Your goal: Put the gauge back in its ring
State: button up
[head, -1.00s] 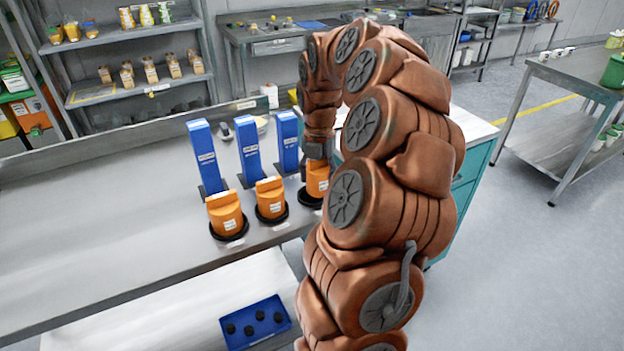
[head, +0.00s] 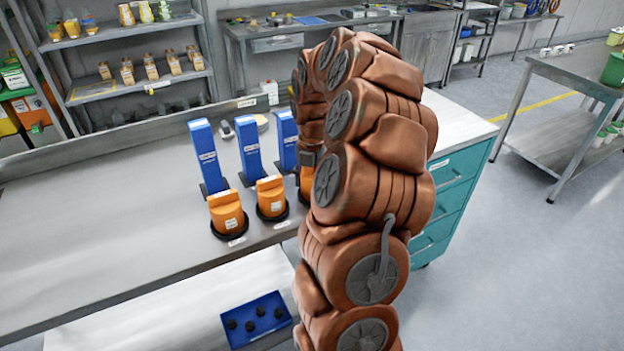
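Two orange blocks with white labels, a left one (head: 227,211) and a middle one (head: 270,196), stand upright in round black rings on the steel bench. A blue upright post stands behind each: left (head: 206,155), middle (head: 248,148) and right (head: 285,138). I cannot tell which piece is the gauge. The spot in front of the right post is almost wholly covered by my arm, so the third orange block and its ring are hidden or barely show. My gripper (head: 308,158) is down at that spot, mostly behind my arm; its fingers and anything between them cannot be made out.
A blue tray (head: 254,321) with several black round pieces lies on a white surface below the bench front. The steel bench (head: 110,235) is clear at left. A teal drawer cabinet (head: 447,205) stands right of my arm. Small items lie behind the posts.

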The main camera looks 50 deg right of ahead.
jog(key=shift+f, duration=0.1)
jog(key=o, duration=1.4)
notch_tip(320, 180, up, 12)
jog(key=shift+f+b, duration=0.25)
jog(key=shift+b, duration=0.4)
jog(key=shift+r, duration=0.35)
jog(key=shift+a, duration=0.1)
